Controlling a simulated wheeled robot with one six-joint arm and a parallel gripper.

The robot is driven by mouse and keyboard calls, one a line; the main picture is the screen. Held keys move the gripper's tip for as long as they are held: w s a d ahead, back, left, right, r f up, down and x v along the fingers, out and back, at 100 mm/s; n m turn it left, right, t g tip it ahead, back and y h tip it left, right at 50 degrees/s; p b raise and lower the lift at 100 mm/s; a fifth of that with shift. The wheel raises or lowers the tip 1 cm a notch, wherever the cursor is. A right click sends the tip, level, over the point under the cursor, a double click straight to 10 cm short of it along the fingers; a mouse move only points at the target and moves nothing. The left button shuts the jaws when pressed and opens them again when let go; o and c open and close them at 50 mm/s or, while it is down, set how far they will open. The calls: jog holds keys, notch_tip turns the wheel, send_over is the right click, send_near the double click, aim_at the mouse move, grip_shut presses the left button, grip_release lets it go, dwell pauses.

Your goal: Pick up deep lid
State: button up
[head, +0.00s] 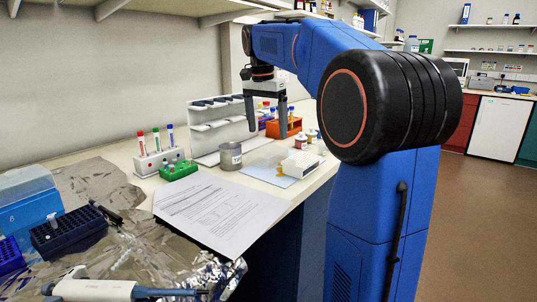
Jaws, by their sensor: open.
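I cannot tell for sure which thing is the deep lid. A translucent pale lid (24,182) sits on a blue box (30,212) at the far left of the bench. My gripper (266,134) is open and empty, with its fingers pointing down above the back of the bench. It is far to the right of the translucent lid. A white box (302,163) stands near the pale blue mat (268,166), below and to the right of my gripper.
A grey metal cup (230,157), an orange rack (284,128) and a white tube rack (158,163) stand near the back. A printed sheet (215,213) lies in the middle. Crumpled foil (95,175), a dark blue rack (68,232) and a pipette (100,290) fill the left front.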

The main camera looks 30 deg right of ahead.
aim_at(268, 147)
jog(key=shift+s+d+f, duration=0.1)
jog(key=shift+f, duration=1.35)
jog(key=shift+d+f, duration=0.1)
jog(key=shift+f, duration=1.35)
jog(key=c, duration=1.1)
